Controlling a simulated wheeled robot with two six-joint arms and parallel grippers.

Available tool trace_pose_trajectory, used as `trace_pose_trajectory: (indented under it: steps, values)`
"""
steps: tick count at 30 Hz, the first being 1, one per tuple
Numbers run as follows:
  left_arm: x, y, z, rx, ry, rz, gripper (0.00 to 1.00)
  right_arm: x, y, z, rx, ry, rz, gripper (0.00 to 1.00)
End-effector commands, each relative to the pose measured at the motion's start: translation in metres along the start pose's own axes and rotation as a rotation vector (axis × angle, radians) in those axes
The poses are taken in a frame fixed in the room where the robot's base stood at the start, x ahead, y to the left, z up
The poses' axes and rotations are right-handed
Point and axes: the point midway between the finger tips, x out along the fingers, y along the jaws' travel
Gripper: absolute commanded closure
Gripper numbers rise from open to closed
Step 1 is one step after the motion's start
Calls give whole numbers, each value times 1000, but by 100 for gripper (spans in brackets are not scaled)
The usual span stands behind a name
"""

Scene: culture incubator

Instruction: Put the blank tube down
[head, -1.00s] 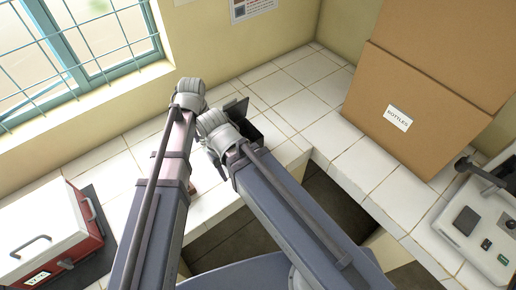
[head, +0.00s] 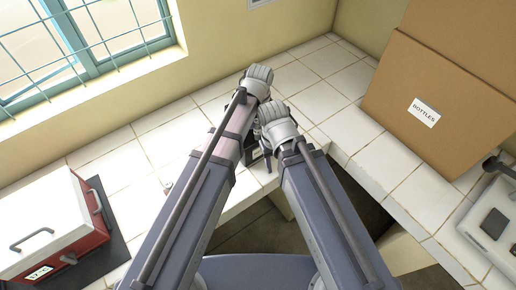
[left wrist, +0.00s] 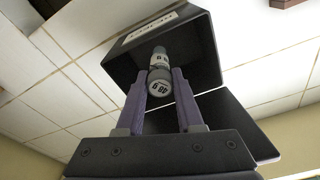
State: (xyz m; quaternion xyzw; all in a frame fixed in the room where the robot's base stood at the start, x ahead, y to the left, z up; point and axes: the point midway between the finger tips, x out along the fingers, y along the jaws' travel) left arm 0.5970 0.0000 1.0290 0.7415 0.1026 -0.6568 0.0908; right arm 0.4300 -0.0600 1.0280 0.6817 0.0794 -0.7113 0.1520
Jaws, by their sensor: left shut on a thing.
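In the left wrist view, my left gripper (left wrist: 160,80) is shut on a tube (left wrist: 159,88) with a grey cap end and dark print on a white label. The tube's capped end faces the camera. Beyond it is the opening of a dark box (left wrist: 207,45) with a white label on its upper side. The tube's far end is in front of or inside that opening; I cannot tell how deep. My right wrist is beside and nearer than the left one.
A white tiled counter (head: 212,113) runs along the wall under a barred window. A red and white device (head: 62,225) stands at the left. A large cardboard box (head: 440,75) labelled BOTTLES and a pale instrument (head: 492,225) are at the right. A dark floor gap lies between counter parts.

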Motion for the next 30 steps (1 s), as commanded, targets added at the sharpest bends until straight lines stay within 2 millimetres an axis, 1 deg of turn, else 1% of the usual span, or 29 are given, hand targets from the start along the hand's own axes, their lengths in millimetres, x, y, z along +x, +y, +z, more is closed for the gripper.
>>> trace_pose_trajectory:
  steps: [1,2,7,9,15,18,21,24,28,30]
  values:
    - [9,0,1,0,0,0,100,9,-1,-1,-1,0,0,50]
    - [13,0,2,0,0,0,100,13,-1,-1,-1,0,0,50]
    - [26,0,3,0,0,0,100,26,-2,-2,-2,0,1,50]
    - [21,-2,4,-9,0,-1,100,22,-2,-1,-3,0,1,50]
    - [-16,-19,7,-96,-1,-12,100,-15,1,1,-2,0,0,50]
    - [-26,-26,8,-133,0,-17,100,-24,2,1,-2,0,0,50]
    - [-28,-28,8,-153,0,-19,100,-27,3,2,-1,0,0,50]
    - [-27,-29,8,-158,0,-20,100,-25,2,2,-1,0,0,50]
    - [-19,-29,9,-157,0,-20,100,-18,2,1,-2,0,0,50]
    - [-12,-28,10,-157,0,-20,100,-11,1,1,-2,0,0,50]
